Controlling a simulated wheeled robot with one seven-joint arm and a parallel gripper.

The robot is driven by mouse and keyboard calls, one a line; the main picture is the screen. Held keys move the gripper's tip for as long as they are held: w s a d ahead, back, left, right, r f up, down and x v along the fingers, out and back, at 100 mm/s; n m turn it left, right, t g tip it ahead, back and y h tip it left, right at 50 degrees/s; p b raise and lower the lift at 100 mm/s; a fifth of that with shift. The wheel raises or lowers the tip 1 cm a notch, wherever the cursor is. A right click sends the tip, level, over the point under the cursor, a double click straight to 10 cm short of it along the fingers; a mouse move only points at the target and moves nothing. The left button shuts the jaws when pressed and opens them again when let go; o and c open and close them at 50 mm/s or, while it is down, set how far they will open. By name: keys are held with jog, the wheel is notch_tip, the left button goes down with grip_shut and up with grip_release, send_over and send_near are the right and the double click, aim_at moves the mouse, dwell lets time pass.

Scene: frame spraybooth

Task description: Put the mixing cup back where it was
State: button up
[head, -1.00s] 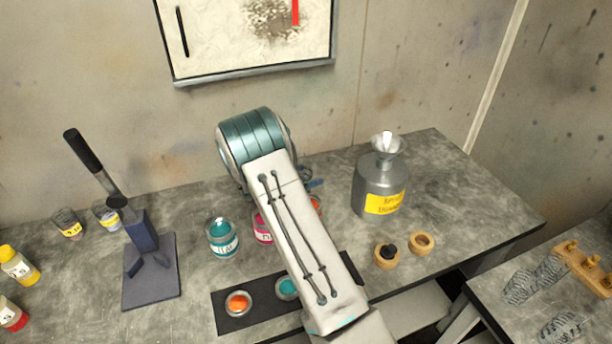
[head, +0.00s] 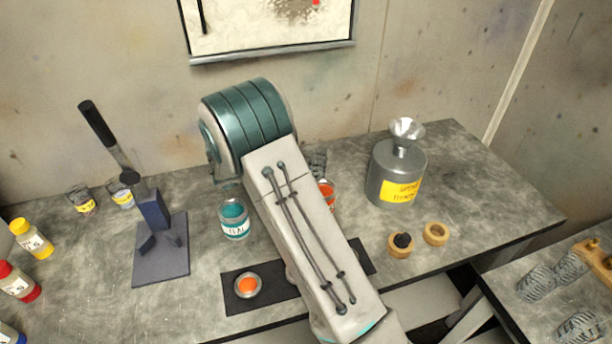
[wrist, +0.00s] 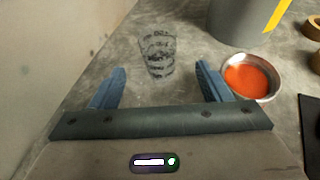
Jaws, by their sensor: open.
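A clear mixing cup (wrist: 157,52) with dark printed markings stands upright on the grey bench in the wrist view. In the head view part of it (head: 318,161) shows just past the right edge of my arm. My gripper (wrist: 157,78) is open and empty, with its two blue fingers spread left and right on the near side of the cup. The cup lies in line with the gap, beyond the fingertips. My gripper is hidden behind my arm in the head view.
An orange paint tin (wrist: 249,78) stands close by the right finger; a grey thinner can (head: 397,172) with a funnel stands further right. A teal tin (head: 234,220), a dark mat (head: 268,291) and a lever press (head: 161,245) are left. The wall lies behind.

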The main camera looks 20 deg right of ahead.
jog(key=s+d+r+m+g, duration=0.1)
jog(key=s+r+m, duration=0.1)
jog(key=s+d+r+m+g+y, duration=0.1)
jog(key=s+m, duration=0.1)
jog(key=s, duration=0.1)
jog(key=s+d+r+m+y, duration=0.1)
jog(key=s+r+m, duration=0.1)
jog(key=s, duration=0.1)
jog(key=shift+d+r+g, duration=0.1)
jog(key=shift+r+g, duration=0.2)
jog(key=shift+g, duration=0.1)
jog(key=s+a+r+m+y, duration=0.2)
jog(key=s+m, duration=0.3)
jog(key=s, duration=0.3)
jog(key=s+a+r+m+y, duration=0.2)
jog(key=s+m+y, duration=0.3)
jog(key=s, duration=0.3)
jog(key=s+a+r+m+t+y, duration=0.1)
jog(key=s+a+r+m+y, duration=0.1)
jog(key=s+m, duration=0.4)
jog(key=s+r+y, duration=0.1)
jog(key=s, duration=0.2)
jog(key=shift+a+r, duration=0.2)
